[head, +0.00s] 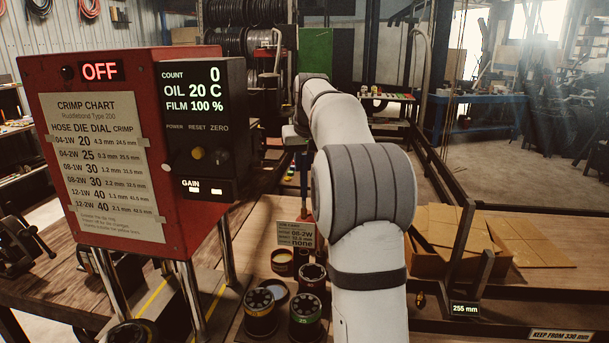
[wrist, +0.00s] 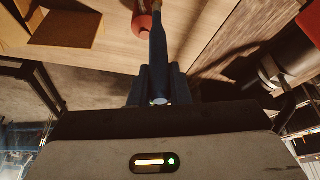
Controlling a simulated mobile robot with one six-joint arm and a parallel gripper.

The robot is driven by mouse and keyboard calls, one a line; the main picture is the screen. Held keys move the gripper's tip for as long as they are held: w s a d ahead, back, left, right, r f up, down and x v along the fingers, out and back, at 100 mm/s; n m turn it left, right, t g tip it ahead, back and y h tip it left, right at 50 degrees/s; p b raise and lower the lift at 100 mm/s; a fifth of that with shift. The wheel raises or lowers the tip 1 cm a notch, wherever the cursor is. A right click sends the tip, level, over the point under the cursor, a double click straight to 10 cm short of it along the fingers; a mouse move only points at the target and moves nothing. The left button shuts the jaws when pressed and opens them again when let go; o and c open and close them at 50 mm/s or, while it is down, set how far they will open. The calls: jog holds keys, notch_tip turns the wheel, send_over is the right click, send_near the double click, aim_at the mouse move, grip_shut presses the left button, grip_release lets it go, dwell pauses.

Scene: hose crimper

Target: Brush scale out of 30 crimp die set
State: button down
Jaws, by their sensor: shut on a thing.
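My gripper (wrist: 160,88) is shut on the dark blue handle of a slim tool (wrist: 158,50), probably the brush. In the head view the tool (head: 303,172) hangs upright behind my arm, with something red at its lower end; its bristles cannot be made out.
The red crimper (head: 130,150) stands at left, its display reading OFF. A small card (head: 295,234) stands behind the die sets, near an open round tin (head: 282,262). Cardboard (head: 455,238) lies at right. A rounded red thing (wrist: 142,22) shows beside the tool.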

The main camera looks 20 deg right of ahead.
notch_tip(320, 180, up, 9)
jog(key=p, duration=0.7)
jog(key=shift+f+p, duration=0.2)
jog(key=shift+p, duration=0.1)
jog(key=shift+f, duration=0.1)
